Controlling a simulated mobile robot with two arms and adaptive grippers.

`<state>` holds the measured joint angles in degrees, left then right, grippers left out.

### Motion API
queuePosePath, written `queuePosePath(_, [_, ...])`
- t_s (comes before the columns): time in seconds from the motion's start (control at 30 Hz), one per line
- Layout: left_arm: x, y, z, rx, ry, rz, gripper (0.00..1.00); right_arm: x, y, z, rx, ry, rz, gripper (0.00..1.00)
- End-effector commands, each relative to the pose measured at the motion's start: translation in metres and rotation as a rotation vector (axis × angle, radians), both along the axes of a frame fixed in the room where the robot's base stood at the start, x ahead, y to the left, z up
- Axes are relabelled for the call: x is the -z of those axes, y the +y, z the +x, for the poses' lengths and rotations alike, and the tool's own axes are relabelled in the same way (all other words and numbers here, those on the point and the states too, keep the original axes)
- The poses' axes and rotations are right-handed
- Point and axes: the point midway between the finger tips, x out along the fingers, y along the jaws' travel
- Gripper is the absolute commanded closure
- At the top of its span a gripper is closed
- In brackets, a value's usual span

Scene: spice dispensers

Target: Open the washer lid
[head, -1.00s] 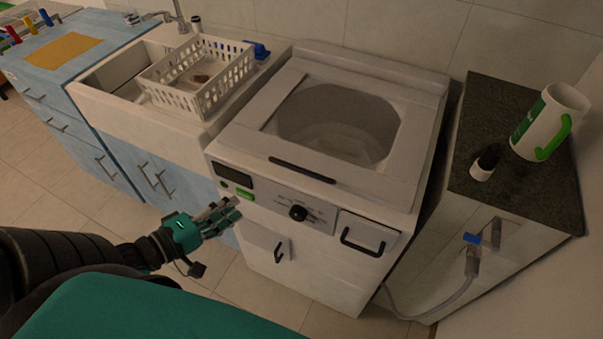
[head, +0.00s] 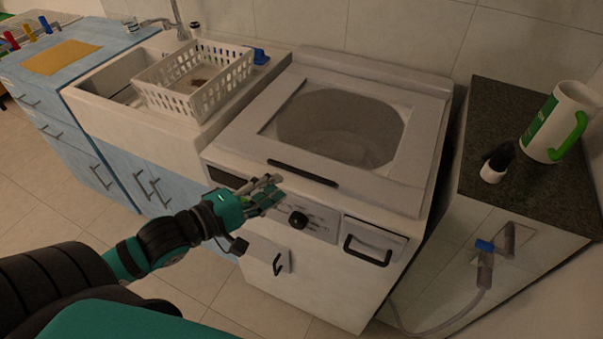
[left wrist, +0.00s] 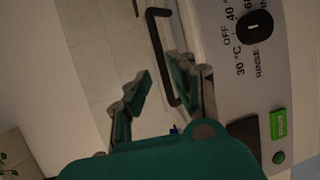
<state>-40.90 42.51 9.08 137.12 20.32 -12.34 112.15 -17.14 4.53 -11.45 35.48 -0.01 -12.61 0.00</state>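The white washer (head: 315,262) stands in the middle of the head view. Its lid (head: 408,150) lies down flat, with a large window showing the grey drum. A black bar handle (head: 302,172) runs along the lid's front edge. My left gripper (head: 270,190) is in front of the control panel, just below and left of the lid handle. My right gripper is not in view.
A sink with a white basket (head: 195,80) stands left of the washer. A dark counter (head: 490,110) on the right holds a mug (head: 548,125) and a small dark-topped bottle (head: 493,170). A drawer handle (head: 368,250) and a door handle (head: 277,264) stick out from the washer front.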

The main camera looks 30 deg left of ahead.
Motion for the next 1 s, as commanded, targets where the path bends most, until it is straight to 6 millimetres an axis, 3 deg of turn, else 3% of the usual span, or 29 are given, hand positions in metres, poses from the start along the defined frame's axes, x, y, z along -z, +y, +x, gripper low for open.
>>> queuePosePath(0.3, [0.008,-0.017,0.047,-0.001,-0.003,0.001,0.77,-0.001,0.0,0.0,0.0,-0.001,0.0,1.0])
queuePosePath(0.5, [0.013,-0.025,0.068,-0.001,-0.001,0.001,0.77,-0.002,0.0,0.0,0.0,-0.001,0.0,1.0])
queuePosePath(0.97, [0.016,-0.029,0.076,0.0,0.001,0.0,0.77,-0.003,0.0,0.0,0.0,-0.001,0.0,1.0])
queuePosePath(1.0, [0.016,-0.029,0.076,0.0,0.001,0.0,0.82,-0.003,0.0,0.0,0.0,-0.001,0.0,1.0])
